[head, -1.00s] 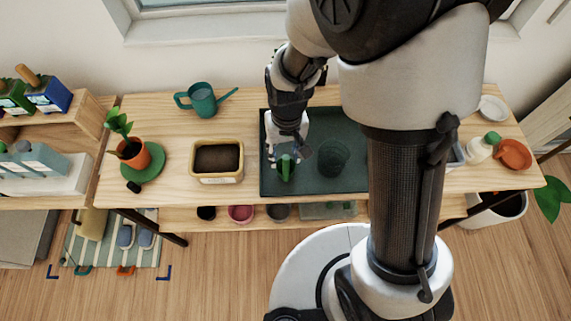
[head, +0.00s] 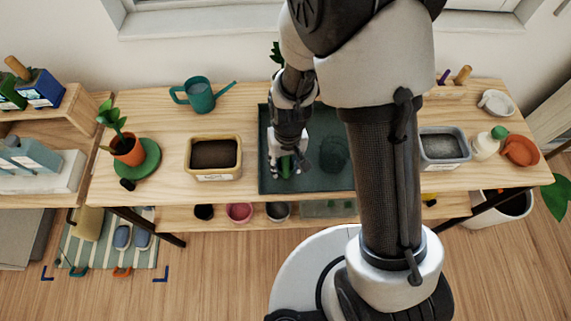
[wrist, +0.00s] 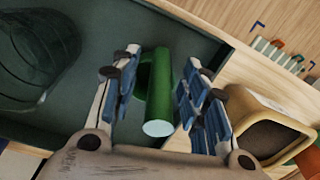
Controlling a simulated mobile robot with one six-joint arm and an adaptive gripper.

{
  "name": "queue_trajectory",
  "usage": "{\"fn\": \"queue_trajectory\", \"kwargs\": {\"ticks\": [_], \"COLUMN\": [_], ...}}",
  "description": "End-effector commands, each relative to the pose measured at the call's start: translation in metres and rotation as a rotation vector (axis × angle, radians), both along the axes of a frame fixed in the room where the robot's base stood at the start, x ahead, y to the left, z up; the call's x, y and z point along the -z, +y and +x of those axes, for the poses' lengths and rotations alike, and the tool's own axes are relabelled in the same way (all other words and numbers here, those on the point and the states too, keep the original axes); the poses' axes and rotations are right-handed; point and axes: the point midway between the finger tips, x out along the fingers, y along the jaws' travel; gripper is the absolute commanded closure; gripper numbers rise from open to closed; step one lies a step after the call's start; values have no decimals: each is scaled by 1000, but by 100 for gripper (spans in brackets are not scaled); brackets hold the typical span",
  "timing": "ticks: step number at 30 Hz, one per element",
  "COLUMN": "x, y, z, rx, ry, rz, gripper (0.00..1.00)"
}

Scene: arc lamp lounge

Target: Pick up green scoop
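The green scoop (head: 286,168) is in the dark green tray (head: 265,180) on the wooden table, partly hidden by my gripper in the head view. In the wrist view the scoop (wrist: 160,95) shows as a green cylinder with a pale round end, lying between my fingers. My gripper (head: 287,158) is low over the tray with a finger on each side of the scoop. In the wrist view my gripper (wrist: 163,95) is open, with gaps between both blue-padded fingers and the scoop.
A dark green pot (head: 334,155) stands in the tray right of the scoop. A yellow-rimmed soil box (head: 213,174) stands left of the tray. A watering can (head: 200,96) is at the back left and a grey tub (head: 446,164) at the right.

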Motion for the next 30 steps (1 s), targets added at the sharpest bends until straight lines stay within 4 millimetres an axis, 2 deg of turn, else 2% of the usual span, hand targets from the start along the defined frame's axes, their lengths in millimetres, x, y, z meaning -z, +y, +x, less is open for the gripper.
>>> {"fn": "queue_trajectory", "kwargs": {"ticks": [2, 18, 30], "x": [0, 0, -3], "y": [0, 0, 0], "z": [0, 0, 0], "rx": [0, 0, 0], "ry": [0, 0, -1], "rz": [0, 0, 0], "gripper": [63, 99, 100]}}
